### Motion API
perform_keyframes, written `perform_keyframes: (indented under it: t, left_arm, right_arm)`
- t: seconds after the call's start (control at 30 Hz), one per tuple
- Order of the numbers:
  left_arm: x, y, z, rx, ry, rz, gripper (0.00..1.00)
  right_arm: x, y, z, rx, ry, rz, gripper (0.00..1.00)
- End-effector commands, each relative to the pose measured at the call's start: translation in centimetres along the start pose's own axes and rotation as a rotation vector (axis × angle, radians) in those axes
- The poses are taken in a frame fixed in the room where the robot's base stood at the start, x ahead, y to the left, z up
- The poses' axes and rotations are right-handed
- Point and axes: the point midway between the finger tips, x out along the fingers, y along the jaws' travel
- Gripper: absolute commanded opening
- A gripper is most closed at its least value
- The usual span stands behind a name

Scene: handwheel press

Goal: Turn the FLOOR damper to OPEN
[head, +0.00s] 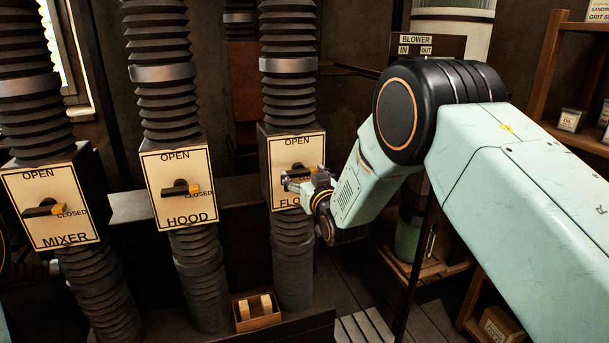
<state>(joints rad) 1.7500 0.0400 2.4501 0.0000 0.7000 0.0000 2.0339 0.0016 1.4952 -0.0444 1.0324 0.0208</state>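The FLOOR damper (283,148) is a cream plate on the rightmost of three dark ribbed ducts in the head view. OPEN shows at its top; my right gripper covers its CLOSED mark and part of its FLO... label. My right gripper (292,180) is at the middle of this plate, at the dark handle, coming from the right. The handle is mostly hidden behind the fingers, so its angle is unclear. I cannot tell whether the fingers are closed on it or only around it. My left gripper is not in view.
The HOOD damper (170,212) and MIXER damper (75,225) stand to the left, both handles pointing sideways to CLOSED. A small wooden box (257,318) sits below. A BLOWER sign (416,40) hangs behind my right arm. Shelves (560,105) stand at the right.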

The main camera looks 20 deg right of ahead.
Motion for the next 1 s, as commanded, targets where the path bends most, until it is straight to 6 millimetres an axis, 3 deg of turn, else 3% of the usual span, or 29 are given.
perform_keyframes:
  t: [0.27, 0.67, 1.0]
  left_arm:
    - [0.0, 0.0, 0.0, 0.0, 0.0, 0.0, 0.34]
    - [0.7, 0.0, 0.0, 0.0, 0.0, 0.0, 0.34]
    - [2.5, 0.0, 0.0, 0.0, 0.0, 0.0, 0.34]
  right_arm:
    - [0.0, 0.1, 0.0, 0.001, 0.0, 0.002, 0.48]
    - [0.0, 0.1, 0.0, -0.084, 0.002, 0.002, 0.48]
    - [0.0, 0.0, 0.2, -0.365, 0.002, 0.003, 0.47]
